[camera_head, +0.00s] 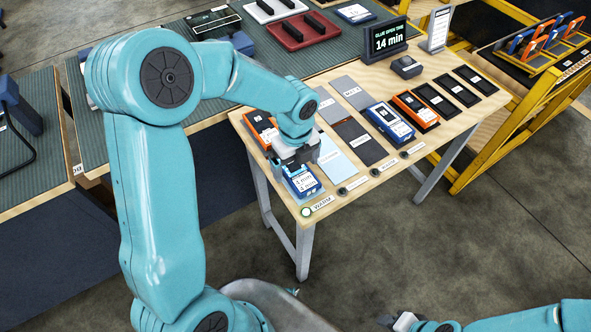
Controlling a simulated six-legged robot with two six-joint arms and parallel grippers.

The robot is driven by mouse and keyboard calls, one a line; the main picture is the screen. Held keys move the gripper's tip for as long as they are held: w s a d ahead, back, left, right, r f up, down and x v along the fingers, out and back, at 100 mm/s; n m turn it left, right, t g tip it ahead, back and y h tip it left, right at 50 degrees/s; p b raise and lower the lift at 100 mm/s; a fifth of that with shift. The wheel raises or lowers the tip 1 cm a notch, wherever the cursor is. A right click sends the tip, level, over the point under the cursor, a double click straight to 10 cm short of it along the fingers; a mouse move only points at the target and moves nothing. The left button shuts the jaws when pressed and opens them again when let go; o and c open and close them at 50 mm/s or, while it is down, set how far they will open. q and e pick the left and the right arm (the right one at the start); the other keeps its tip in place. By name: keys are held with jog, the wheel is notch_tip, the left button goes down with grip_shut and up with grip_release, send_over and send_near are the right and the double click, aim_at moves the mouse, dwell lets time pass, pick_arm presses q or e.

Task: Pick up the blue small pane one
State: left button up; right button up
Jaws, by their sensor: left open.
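A blue box (303,181) with a white label stands at the near left corner of the wooden table. My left gripper (296,162) points down right over it, open, and hides its far part. I cannot tell if the fingers touch it. Another blue box (390,121) with a white label lies in the middle of the table, apart from the gripper. I cannot read from the labels which is small pane one. My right gripper (405,322) is at the bottom edge, away from the table; its jaws are unclear.
An orange box (261,127) lies behind my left gripper, and another orange box (415,109) is on the right. A pale blue sheet (341,160) lies right of the gripper. A display (388,38) reading 14 min stands at the back.

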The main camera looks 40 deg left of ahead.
pick_arm(q)
jog(key=shift+f, duration=0.45)
jog(key=c, duration=1.2)
jog(key=shift+c, duration=0.4)
jog(key=shift+r, duration=0.15)
